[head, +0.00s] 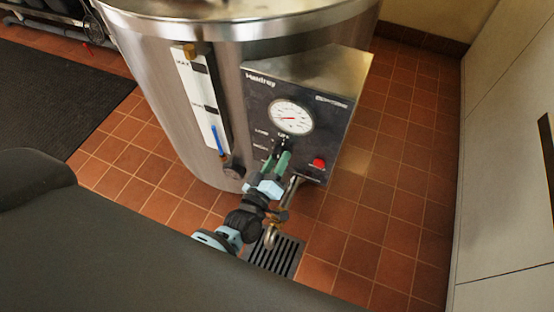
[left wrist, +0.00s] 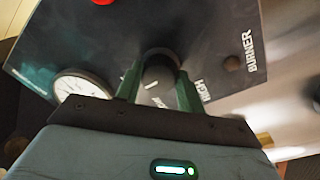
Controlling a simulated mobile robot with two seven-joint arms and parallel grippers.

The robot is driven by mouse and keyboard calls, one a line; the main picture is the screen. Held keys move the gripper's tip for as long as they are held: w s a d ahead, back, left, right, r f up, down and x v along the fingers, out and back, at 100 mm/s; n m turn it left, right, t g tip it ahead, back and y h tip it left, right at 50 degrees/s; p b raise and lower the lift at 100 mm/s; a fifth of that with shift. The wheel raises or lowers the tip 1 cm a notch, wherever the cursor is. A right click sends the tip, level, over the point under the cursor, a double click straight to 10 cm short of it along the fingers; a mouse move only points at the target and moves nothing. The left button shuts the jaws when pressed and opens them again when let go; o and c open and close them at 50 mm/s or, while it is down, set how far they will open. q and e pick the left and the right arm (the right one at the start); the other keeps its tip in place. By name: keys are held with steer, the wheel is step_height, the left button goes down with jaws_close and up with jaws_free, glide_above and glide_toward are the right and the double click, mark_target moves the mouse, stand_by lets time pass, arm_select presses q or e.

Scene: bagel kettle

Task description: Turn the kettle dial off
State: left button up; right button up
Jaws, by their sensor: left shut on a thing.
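The large steel kettle (head: 165,95) stands on the tiled floor, with a dark control panel (head: 345,100) on its front. The kettle dial (left wrist: 160,72) is a black knob on that panel, below the round gauge (head: 291,117). My left gripper (head: 280,156) is at the panel, its green fingers on either side of the knob and shut on it. In the left wrist view the fingers (left wrist: 158,92) flank the knob, and the word HIGH is printed close by. The gripper hides most of the dial in the head view. My right gripper is not in view.
A red button (head: 318,162) sits on the panel right of the dial. A sight gauge (head: 203,105) runs down the kettle's left side. A floor drain (head: 275,255) lies below. A pale wall or cabinet (head: 500,150) stands at right. Tiled floor between is clear.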

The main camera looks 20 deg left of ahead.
arm_select(q)
steer(key=o, duration=1)
steer(key=s, duration=0.7)
steer(key=shift+s+a+f+p, duration=0.25)
steer(key=shift+s+p, duration=0.05)
steer(key=shift+s, duration=0.1)
